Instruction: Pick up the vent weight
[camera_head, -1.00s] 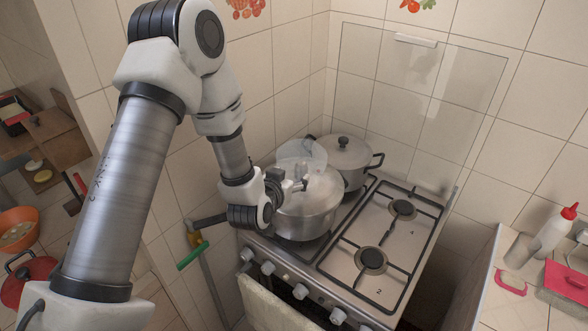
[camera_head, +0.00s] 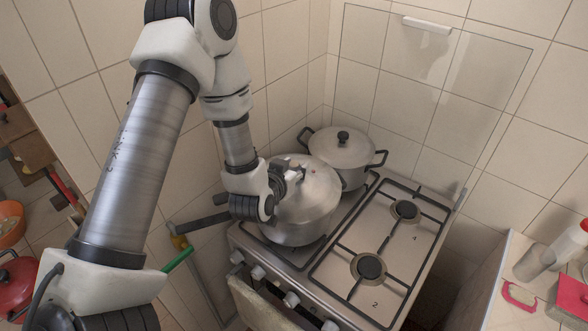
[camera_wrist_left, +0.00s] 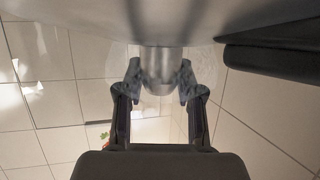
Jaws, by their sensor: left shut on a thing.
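The pressure cooker (camera_head: 303,231) stands on the left front burner, with its long dark handle (camera_head: 200,223) pointing left. The vent weight (camera_wrist_left: 162,68) is a short silver cylinder. In the left wrist view it sits between the two fingertips of my left gripper (camera_wrist_left: 162,82), under the large grey surface at the top. In the head view my left gripper (camera_head: 290,172) is over the cooker's lid (camera_head: 318,185), shut on the vent weight. The head view is too small to tell whether the weight is clear of the lid. My right gripper is not in view.
A second lidded pot (camera_head: 345,160) with dark handles stands close behind the cooker. The right burners (camera_head: 370,268) are free. A tiled wall is close at the left and back. A counter (camera_head: 510,260) at the right holds a bottle (camera_head: 567,246) and red items.

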